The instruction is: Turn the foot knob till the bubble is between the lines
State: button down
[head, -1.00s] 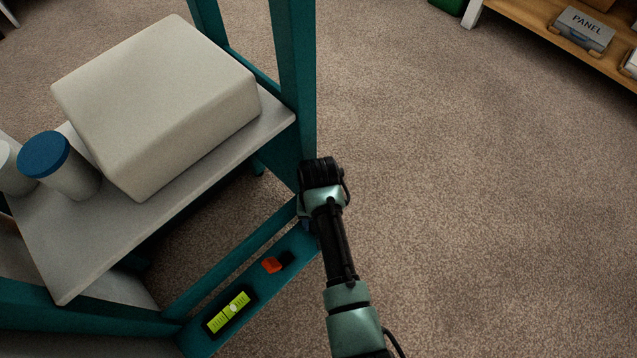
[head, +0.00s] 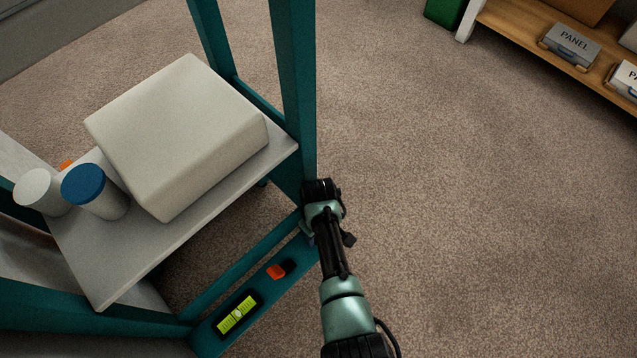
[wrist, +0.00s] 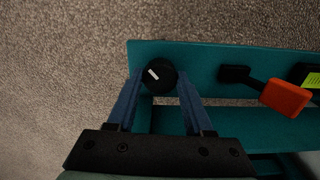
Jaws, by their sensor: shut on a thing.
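The foot knob (wrist: 158,76) is black with a white mark slanting to the upper left, at the end of the teal rail (wrist: 200,60). My gripper (wrist: 160,80) has its two blue fingers on either side of the knob and is shut on it. In the head view my wrist hides the knob and fingertips. The yellow-green level vial (head: 225,324) lies on the rail. Its pale bubble (head: 238,314) sits near the vial's middle; the lines are too small to read surely. A corner of the vial (wrist: 313,80) shows in the wrist view.
An orange and black lever (head: 276,272) sits on the rail between vial and knob. A pale block (head: 185,135) and two lidded jars, one with a blue lid (head: 83,184), stand on the grey shelf (head: 150,255). Carpet (head: 450,220) to the right is clear.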

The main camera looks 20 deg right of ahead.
jog(key=shift+n+p, duration=0.55)
jog(key=shift+n, duration=1.05)
jog(key=shift+c, duration=1.4)
grip_release()
notch_tip(320, 180, up, 13)
jog(key=p, duration=0.9)
jog(key=shift+p, duration=0.35)
